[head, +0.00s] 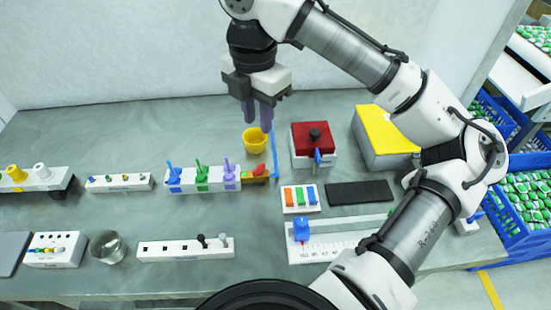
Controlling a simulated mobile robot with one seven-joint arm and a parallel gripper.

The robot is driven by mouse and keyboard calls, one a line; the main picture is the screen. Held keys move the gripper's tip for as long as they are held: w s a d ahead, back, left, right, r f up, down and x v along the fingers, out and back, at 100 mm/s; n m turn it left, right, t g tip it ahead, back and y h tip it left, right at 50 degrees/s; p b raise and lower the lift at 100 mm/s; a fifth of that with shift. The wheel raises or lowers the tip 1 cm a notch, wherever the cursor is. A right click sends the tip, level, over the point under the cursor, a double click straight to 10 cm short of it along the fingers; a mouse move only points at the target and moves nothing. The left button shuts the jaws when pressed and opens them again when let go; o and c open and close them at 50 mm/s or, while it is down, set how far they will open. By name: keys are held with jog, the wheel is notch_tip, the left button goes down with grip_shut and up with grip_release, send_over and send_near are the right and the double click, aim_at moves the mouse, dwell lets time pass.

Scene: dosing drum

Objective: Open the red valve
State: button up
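A row of small coloured valves stands on a white block (202,186) in the middle of the table. The blue (173,173), green (201,173) and purple (228,172) ones have upright handles. At the right end is a red-orange handle (259,169) on a brownish base (254,179); it looks lower and slanted, and its exact setting is too small to tell. My gripper (258,118) hangs above and behind it, pointing down, with its dark fingers apart and nothing between them. It is not touching the valve.
A yellow cup (254,141) stands just behind the red valve, under my gripper. A thin blue upright strip (274,150) and a red-topped box (311,138) are to the right. A tray of coloured pieces (300,198) is in front right. The table's back left is clear.

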aim_at(260, 166)
notch_tip(260, 166, down, 13)
jog(key=shift+f+p, duration=0.1)
jog(key=shift+p, duration=0.2)
grip_shut()
